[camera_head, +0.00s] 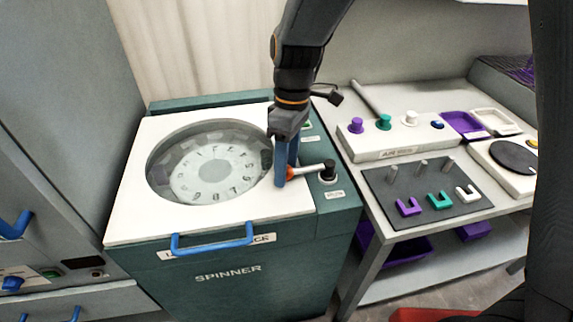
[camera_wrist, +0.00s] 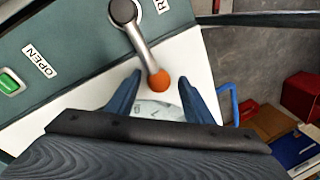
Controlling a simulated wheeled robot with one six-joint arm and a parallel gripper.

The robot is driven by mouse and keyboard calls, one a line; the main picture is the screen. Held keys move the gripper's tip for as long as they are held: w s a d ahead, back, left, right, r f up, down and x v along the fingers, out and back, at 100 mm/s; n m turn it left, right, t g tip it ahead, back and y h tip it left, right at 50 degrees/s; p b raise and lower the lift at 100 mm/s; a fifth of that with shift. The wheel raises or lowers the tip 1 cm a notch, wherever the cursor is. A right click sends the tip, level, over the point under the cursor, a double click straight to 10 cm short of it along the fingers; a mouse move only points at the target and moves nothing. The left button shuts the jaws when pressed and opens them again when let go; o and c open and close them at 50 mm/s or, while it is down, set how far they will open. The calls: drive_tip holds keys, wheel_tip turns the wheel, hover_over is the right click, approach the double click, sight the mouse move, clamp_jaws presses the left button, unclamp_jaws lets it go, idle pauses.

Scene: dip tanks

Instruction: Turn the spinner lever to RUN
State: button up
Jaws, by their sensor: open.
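The spinner (camera_head: 230,275) is a teal cabinet with a white top and a round window showing a numbered disc. Its lever (camera_head: 308,170) has a dark pivot at the right of the top and an orange knob at its left end. In the wrist view the lever (camera_wrist: 140,42) reaches down to the orange knob (camera_wrist: 160,81). My gripper (camera_head: 286,180) is open at the knob end of the lever. In the wrist view my gripper's blue fingers (camera_wrist: 164,98) stand on either side, with the knob between them and a gap on both sides. The RUN label is only partly readable.
A green button (camera_wrist: 8,83) sits beside an OPEN label. A blue handle (camera_head: 212,239) crosses the lid's front edge. To the right, a bench (camera_head: 375,240) holds coloured knobs, a dark board (camera_head: 425,192) with pegs and U-shaped pieces, and a purple tray (camera_head: 463,122).

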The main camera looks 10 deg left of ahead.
drive_tip(key=r, duration=0.2)
drive_tip(key=w+r+b, duration=0.1)
drive_tip(key=r, duration=0.4)
drive_tip(key=shift+w+d+r, duration=0.2)
drive_tip(key=shift+r, duration=0.15)
